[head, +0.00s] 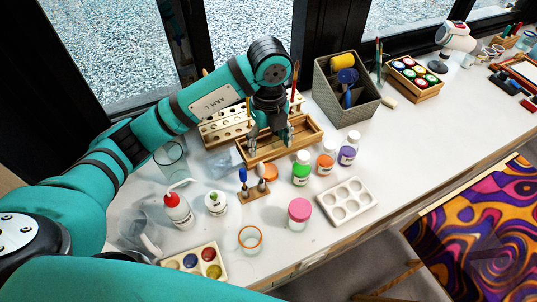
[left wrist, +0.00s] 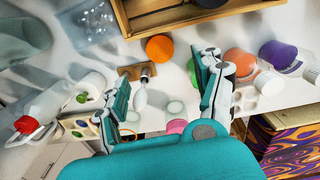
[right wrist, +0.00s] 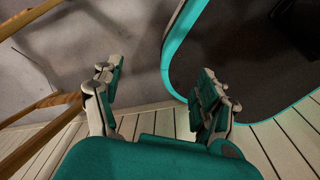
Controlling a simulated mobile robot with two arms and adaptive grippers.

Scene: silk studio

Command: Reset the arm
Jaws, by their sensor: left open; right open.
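My left arm reaches in from the left over the white worktop in the head view. My left gripper (head: 268,145) points down above the wooden tray (head: 248,155) and looks empty. In the left wrist view its two fingers (left wrist: 168,95) are spread apart with nothing held between them; bottles and an orange lid (left wrist: 160,48) show beyond them. My right gripper (right wrist: 155,105) shows only in the right wrist view. Its fingers are apart and empty, above a grey floor and pale slats. The right arm's gripper is not visible in the head view.
Bottles stand close in front of the left gripper: green (head: 302,168), orange (head: 326,158), purple (head: 349,149) and a pink-lidded jar (head: 299,212). A white palette (head: 346,201) lies nearby. A tall organizer box (head: 345,92) stands right.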

